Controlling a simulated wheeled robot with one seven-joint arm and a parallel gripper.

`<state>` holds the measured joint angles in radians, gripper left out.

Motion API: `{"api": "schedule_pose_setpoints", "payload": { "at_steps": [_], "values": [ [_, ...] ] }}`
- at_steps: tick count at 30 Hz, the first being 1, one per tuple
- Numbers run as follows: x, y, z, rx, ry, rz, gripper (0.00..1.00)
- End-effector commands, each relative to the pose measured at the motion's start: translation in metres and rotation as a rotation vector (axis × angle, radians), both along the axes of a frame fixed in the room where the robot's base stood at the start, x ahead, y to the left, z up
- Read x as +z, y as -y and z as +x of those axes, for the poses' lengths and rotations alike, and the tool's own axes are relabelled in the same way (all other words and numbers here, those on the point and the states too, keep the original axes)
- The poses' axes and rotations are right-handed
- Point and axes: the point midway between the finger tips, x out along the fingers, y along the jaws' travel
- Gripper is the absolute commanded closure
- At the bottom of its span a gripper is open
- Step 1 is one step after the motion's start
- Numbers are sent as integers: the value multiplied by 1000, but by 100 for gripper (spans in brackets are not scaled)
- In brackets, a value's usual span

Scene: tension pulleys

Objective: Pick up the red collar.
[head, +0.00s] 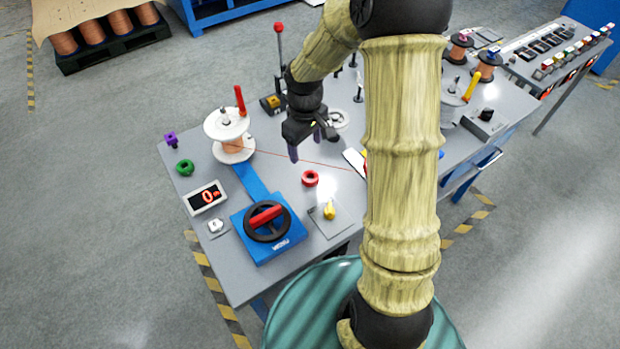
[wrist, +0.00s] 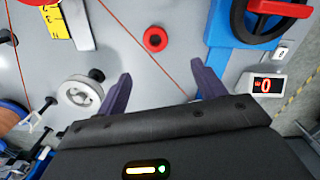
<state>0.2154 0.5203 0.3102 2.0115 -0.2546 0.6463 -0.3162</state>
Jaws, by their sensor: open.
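The red collar (head: 310,179) is a small ring lying flat on the grey table, right of the blue strip and behind the yellow knob. It also shows in the wrist view as a red ring (wrist: 155,35), ahead of the fingertips and between their lines. My gripper (head: 310,150) is above the table, behind the collar and apart from it. In the wrist view my gripper (wrist: 160,80) has its two purple fingers spread wide with nothing between them.
A thin red wire runs across the table from the copper spool (head: 233,148). A blue crank unit with a black handwheel (head: 266,222) stands in front of the collar. A yellow knob (head: 329,210), a display (head: 206,197) and a green collar (head: 185,167) are nearby.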

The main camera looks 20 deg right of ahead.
Motion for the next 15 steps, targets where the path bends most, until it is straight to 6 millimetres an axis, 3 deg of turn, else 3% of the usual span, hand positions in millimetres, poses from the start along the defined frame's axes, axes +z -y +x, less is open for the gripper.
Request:
{"api": "schedule_pose_setpoints", "payload": {
  "at_steps": [9, 15],
  "values": [
    [-58, 0, -1, 1, -4, 0, 31],
    [-72, 0, 0, -1, -1, -1, 31]
  ]
}}
